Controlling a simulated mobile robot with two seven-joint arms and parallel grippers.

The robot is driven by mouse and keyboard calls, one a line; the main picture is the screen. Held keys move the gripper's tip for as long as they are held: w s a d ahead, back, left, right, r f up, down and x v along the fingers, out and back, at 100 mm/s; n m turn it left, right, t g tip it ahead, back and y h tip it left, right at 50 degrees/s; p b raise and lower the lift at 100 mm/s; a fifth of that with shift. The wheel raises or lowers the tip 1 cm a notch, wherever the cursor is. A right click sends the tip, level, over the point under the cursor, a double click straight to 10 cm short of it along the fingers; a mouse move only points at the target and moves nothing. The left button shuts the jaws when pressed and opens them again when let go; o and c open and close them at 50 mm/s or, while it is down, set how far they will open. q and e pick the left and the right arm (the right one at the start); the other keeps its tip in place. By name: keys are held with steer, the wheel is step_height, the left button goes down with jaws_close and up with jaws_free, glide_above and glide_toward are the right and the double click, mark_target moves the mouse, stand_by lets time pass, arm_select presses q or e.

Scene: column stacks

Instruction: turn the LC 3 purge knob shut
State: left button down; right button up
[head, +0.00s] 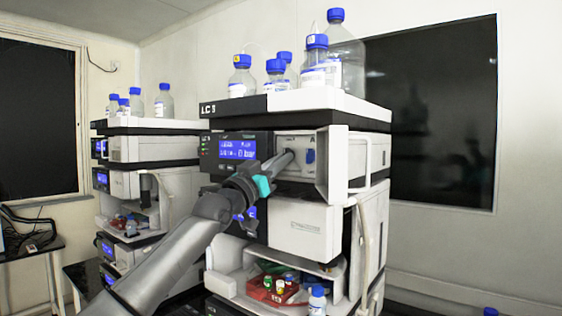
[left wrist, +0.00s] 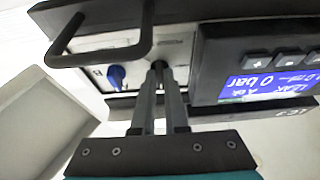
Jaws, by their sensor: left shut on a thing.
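The LC 3 stack (head: 222,107) stands in the middle of the head view, with a pump module that has a lit blue display (head: 238,149) and a light front panel. My left gripper (head: 287,160) reaches to this panel. In the left wrist view its two fingers (left wrist: 158,76) close together on a small dark knob (left wrist: 158,65), which I take for the purge knob; the fingers mostly hide it, so I cannot tell its angle. A blue knob (head: 310,156) sits just right of the gripper, apart from it; it also shows in the left wrist view (left wrist: 117,76).
An opened white door (head: 330,165) stands out at the panel's right side. Capped bottles (head: 241,76) stand on top of the stack. Below, an open bay holds a red tray (head: 262,293) with vials. A second stack (head: 140,150) stands at the left. A dark bar handle (left wrist: 100,58) is close to the fingers.

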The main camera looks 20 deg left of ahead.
stand_by(0.3)
arm_select(q)
steer(key=c, duration=0.9)
jaws_free()
steer(key=shift+c, duration=0.2)
steer(key=shift+s+a+f, duration=0.15)
steer(key=shift+s+f, duration=0.15)
steer(key=shift+s, duration=0.1)
steer(key=b+v, duration=0.5)
steer(key=v, duration=0.9)
steer(key=shift+a, duration=0.1)
